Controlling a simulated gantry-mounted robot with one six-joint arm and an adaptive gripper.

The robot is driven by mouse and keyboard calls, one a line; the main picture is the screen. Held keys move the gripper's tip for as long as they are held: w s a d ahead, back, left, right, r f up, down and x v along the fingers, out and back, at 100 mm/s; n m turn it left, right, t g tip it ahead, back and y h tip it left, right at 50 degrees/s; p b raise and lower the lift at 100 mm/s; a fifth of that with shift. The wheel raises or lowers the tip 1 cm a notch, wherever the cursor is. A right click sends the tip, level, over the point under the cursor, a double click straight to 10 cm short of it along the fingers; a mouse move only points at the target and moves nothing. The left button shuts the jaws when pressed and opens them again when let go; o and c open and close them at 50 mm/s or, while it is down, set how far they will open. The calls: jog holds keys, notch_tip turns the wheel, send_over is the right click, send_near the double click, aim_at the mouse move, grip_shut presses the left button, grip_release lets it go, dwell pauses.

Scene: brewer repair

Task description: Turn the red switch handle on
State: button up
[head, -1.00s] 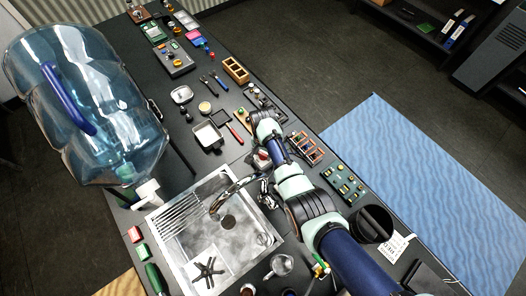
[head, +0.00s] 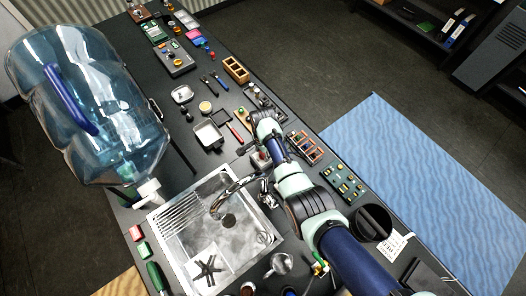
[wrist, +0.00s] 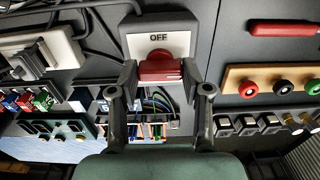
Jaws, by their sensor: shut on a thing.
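The red switch handle (wrist: 160,67) is on a grey switch box with a white plate (wrist: 143,44). The handle appears as a wide red block lying across the picture. My gripper (wrist: 159,76) has one finger on each side of the handle and is shut on it. In the head view, my gripper (head: 260,159) is low over the bench, beyond the sink, and my arm hides most of the switch.
The sink (head: 212,228) with its curved tap is close by. A rack of coloured parts (head: 305,147) stands beside my wrist. In the wrist view, a wooden board with round knobs (wrist: 282,87) lies right of the switch, and cables run at the upper left.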

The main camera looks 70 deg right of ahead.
jog(key=o, duration=1.2)
jog(key=shift+c, duration=0.2)
notch_tip(320, 180, up, 12)
